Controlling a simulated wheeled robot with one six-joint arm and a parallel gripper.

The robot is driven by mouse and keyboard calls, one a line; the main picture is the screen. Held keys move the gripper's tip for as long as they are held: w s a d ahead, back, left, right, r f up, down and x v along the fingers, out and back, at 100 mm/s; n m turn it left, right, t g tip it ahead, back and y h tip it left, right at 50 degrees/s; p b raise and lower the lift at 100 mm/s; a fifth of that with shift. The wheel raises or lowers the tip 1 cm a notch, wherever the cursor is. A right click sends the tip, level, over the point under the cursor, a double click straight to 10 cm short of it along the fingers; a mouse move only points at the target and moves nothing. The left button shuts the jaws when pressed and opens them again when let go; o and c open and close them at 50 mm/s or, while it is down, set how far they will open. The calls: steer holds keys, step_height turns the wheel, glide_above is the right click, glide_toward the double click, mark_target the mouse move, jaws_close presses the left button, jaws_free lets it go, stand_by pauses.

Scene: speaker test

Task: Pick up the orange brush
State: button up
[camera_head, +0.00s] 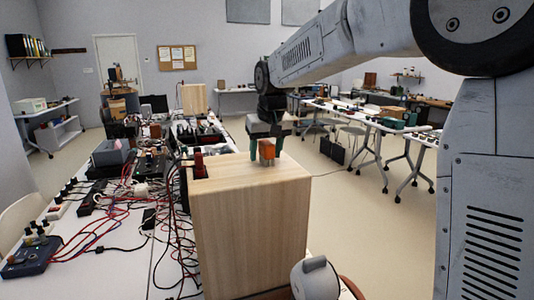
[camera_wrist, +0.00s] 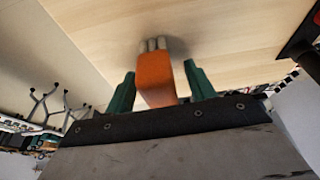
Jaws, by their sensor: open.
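The orange brush (camera_head: 266,149) stands on top of a light wooden speaker box (camera_head: 250,235). In the wrist view the brush (camera_wrist: 155,77) shows its orange body and pale bristle tufts (camera_wrist: 153,45) pointing away from the gripper, towards the wood. My gripper (camera_head: 266,152) is at the brush, with one green finger to each side of it. In the wrist view the gripper (camera_wrist: 160,85) is open, with a gap between the brush and each finger. The left gap looks small. I cannot tell whether the bristles touch the wood.
A dark and red item (camera_head: 199,166) sits at the box's left back edge. A cluttered table with red cables (camera_head: 120,195) lies to the left. A grey rounded object (camera_head: 315,278) stands in front of the box. Open floor (camera_head: 370,240) lies to the right.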

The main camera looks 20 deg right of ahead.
mark_target(265, 141)
steer(key=c, duration=1.1)
steer(key=shift+o, duration=0.2)
steer(key=shift+r, duration=0.15)
steer(key=shift+r, duration=0.2)
step_height(265, 141, up, 3)
steer(key=shift+r, duration=0.15)
steer(key=s+a+r, duration=0.1)
steer(key=s+a, duration=0.3)
steer(key=s, duration=1.1)
steer(key=shift+s, duration=0.3)
